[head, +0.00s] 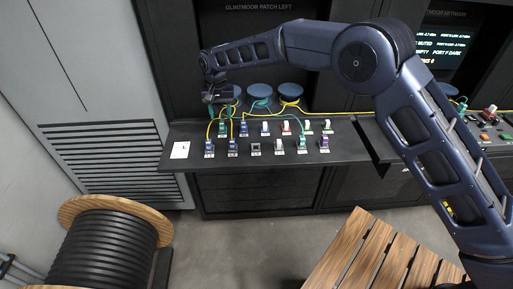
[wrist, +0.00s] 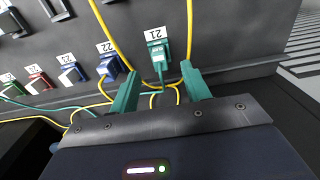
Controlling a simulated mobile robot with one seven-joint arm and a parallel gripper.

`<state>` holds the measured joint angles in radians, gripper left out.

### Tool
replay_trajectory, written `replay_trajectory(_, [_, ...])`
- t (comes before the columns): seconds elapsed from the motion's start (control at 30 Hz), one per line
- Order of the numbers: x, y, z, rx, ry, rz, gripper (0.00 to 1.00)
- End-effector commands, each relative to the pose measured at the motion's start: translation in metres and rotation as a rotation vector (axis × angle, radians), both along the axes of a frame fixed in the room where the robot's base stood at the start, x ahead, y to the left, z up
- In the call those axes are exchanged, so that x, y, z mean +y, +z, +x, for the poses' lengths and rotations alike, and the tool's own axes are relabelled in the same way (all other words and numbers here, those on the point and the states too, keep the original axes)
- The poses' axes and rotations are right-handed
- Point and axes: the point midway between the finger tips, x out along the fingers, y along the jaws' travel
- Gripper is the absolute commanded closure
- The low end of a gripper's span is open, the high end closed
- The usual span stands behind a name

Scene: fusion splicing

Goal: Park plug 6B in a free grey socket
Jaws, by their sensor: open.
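My gripper (head: 218,97) hangs over the back left of the patch bench. In the wrist view my gripper (wrist: 162,72) is open, its two green fingers apart. A green plug (wrist: 157,50) in the socket labelled 21 shows between and beyond the fingers, with a teal cable; the fingers do not grip it. I cannot read the name 6B on any plug. A grey socket (head: 255,147) in the front row looks empty. Another front-row socket (head: 278,146) is greyish with a pale top; I cannot tell what it holds.
A blue plug (wrist: 108,65) sits close by at label 22, with a yellow cable. Yellow and teal cables run around the fingers. Blue spools (head: 260,89) stand behind the rows. A white card (head: 180,150) lies at the bench's left. A wooden cable drum (head: 105,240) stands on the floor.

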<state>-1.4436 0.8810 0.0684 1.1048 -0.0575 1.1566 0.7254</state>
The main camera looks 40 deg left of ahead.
Motion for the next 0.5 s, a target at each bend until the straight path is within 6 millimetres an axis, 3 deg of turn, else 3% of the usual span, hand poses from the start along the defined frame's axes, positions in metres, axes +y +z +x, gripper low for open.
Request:
replay_trajectory(0.3, [-0.001,-0.037,0.0,0.0,0.0,-0.003,0.53])
replay_trajectory(0.5, [0.0,-0.049,0.0,-0.001,0.0,-0.001,0.53])
